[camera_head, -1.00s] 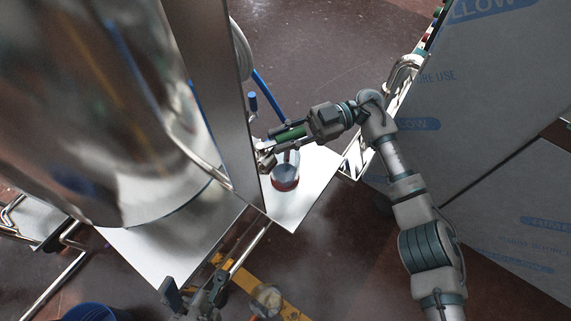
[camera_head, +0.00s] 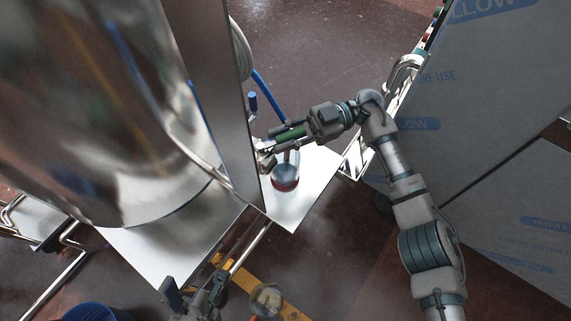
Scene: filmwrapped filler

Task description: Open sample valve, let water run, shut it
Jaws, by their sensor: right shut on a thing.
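My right gripper (camera_head: 284,139) reaches in from the right to the valve (camera_head: 264,158) beside the steel post. It is shut on a green handle (camera_head: 291,133), with its fingers along the handle's sides. A small round vessel (camera_head: 287,172) with a reddish lower part stands on the bright steel shelf (camera_head: 305,202), just below the valve. Whether water runs into it is too small to tell. My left gripper (camera_head: 193,300) is at the bottom edge, partly cut off, well away from the valve. Its two fingers are apart, with nothing visible between them.
A large shiny steel tank (camera_head: 90,110) fills the left, with a steel post (camera_head: 215,85) close to the valve. A blue hose (camera_head: 268,95) hangs behind. Film-covered panels (camera_head: 480,120) stand at the right. A blue bucket (camera_head: 97,311) and a yellow bar (camera_head: 236,290) are low down.

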